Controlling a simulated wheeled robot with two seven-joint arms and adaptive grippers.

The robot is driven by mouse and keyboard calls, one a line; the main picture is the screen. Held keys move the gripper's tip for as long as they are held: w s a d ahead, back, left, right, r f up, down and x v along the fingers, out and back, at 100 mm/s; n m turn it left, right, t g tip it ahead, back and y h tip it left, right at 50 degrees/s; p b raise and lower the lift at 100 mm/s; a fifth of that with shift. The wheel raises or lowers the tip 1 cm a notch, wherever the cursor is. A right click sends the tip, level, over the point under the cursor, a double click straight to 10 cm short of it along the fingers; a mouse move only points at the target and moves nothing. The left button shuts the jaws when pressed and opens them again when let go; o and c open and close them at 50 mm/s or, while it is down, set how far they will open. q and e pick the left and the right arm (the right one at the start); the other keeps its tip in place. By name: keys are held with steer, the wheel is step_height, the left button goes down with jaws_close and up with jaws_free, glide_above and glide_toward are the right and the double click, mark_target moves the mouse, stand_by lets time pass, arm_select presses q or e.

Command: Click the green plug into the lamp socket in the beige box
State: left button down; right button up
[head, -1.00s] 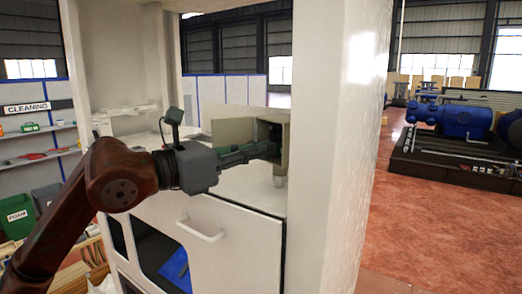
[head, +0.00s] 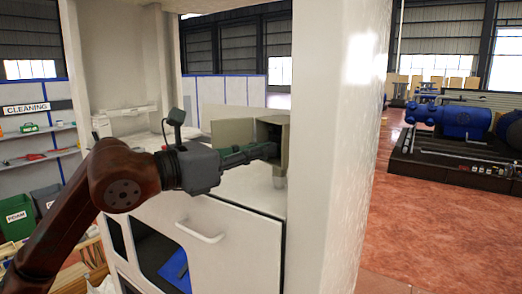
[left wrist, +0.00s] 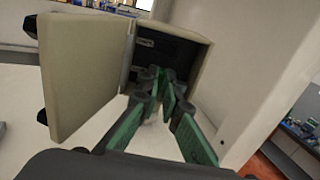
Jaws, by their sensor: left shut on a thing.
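The beige box (head: 293,145) stands on the white machine top with its door (head: 232,132) swung open to the left. It also shows in the left wrist view (left wrist: 197,62), with a dark interior. My left gripper (head: 273,151) reaches through the box's open front. Its green-padded fingers converge inside the opening in the left wrist view (left wrist: 164,84). It is shut on a small green piece between the fingertips, apparently the green plug (left wrist: 167,95), mostly hidden by the fingers. The lamp socket cannot be made out, so I cannot tell whether the plug touches it. My right gripper is not in view.
A white pillar (head: 337,150) stands close to the right of the box. The white cabinet front (head: 235,250) with a handle (head: 200,231) lies below. White worktop is bare around the box. A blue machine (head: 450,118) stands far right.

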arm_select(q)
steer(key=c, duration=2)
jaws_free()
steer(key=shift+c, duration=0.2)
steer(key=shift+o, duration=0.5)
steer(key=o, duration=0.4)
steer(key=shift+c, duration=0.2)
steer(key=shift+b+v, duration=1.05)
steer(key=shift+v, duration=1.75)
steer(key=shift+s+a, duration=0.1)
steer(key=shift+s, duration=0.05)
steer(key=shift+r, duration=0.15)
